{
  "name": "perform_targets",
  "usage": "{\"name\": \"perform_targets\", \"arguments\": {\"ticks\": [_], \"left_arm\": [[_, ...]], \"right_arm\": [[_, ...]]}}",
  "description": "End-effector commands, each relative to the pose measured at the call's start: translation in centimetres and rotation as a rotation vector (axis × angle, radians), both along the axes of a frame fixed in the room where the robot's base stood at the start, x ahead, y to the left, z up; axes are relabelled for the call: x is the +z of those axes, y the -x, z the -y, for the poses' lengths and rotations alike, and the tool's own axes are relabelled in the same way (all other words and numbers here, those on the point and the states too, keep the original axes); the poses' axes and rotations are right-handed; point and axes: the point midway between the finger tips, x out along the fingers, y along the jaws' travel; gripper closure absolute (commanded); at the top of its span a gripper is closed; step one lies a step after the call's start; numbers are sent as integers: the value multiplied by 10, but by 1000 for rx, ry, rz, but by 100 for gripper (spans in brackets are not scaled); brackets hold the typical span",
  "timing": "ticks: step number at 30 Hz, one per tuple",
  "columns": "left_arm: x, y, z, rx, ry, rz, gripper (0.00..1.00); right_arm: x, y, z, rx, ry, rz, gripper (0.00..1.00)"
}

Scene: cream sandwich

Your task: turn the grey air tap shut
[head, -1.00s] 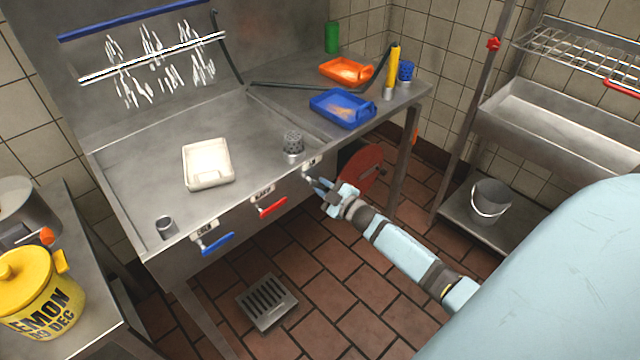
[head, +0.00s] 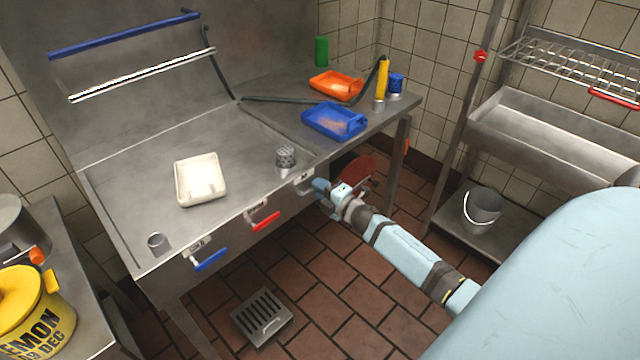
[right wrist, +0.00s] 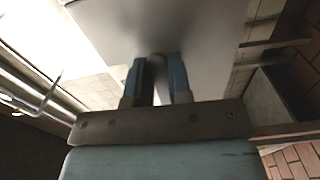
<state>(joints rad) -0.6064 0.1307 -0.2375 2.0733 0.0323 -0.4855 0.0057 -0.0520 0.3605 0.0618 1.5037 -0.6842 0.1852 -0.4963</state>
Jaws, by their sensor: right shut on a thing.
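The grey air tap (head: 303,181) is on the front face of the steel sink bench, to the right of the red-handled tap. My right gripper (head: 321,187) is at this tap, its arm coming in from the lower right. In the right wrist view, the two blue fingers are shut on the grey tap's handle (right wrist: 157,68), which shows between them. The fingers hide part of the tap in the head view. No white spray shows at the bars above the sink. My left gripper is not in view.
A red-handled tap (head: 263,221) and a blue-handled tap (head: 210,260) are further left on the bench front. A white tray (head: 201,193) and perforated cup (head: 285,158) are on the bench (head: 130,190). A red disc (head: 360,170) is just beyond my gripper. The tiled floor below is clear around a drain.

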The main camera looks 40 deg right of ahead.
Motion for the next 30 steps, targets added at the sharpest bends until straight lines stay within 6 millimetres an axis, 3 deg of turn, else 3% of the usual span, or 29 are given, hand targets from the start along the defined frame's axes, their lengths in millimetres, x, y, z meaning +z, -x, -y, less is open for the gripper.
{"name": "perform_targets", "arguments": {"ticks": [19,20,23,30], "left_arm": [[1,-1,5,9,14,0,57],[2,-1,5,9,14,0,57],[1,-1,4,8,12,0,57],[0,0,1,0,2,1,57]], "right_arm": [[2,0,0,0,52,3,100],[2,0,0,0,52,3,77],[3,0,0,0,51,4,55],[2,0,0,0,49,4,55]]}}
